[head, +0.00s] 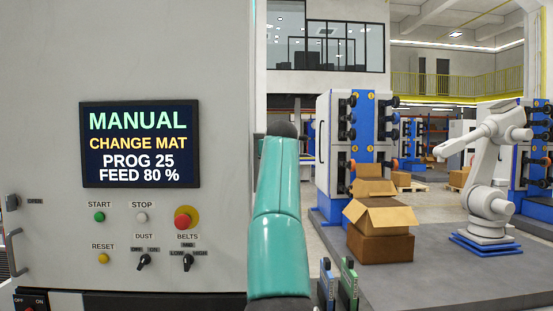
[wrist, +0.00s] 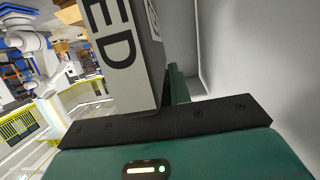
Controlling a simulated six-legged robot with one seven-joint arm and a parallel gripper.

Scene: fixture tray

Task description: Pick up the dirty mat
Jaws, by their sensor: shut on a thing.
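My gripper (wrist: 178,85) shows in the wrist view beyond a black bolted bar and teal housing that are mine. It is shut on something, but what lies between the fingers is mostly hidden. A pale block (wrist: 118,60) with the dark letters "ED" stands close in front of the bar and covers much of that area. I cannot tell whether the fingers touch the block. I cannot make out a dirty mat in either view. In the head view my teal arm reaches up the middle, and my gripper does not show.
A grey machine panel (head: 225,60) fills the left; its screen (head: 139,144) reads "MANUAL, CHANGE MAT". Blue (head: 327,284) and green (head: 348,285) upright pieces stand low beside my arm. Cardboard boxes (head: 380,217) and a white robot arm (head: 488,170) stand farther right. A pale wall (wrist: 245,60) is close in the wrist view.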

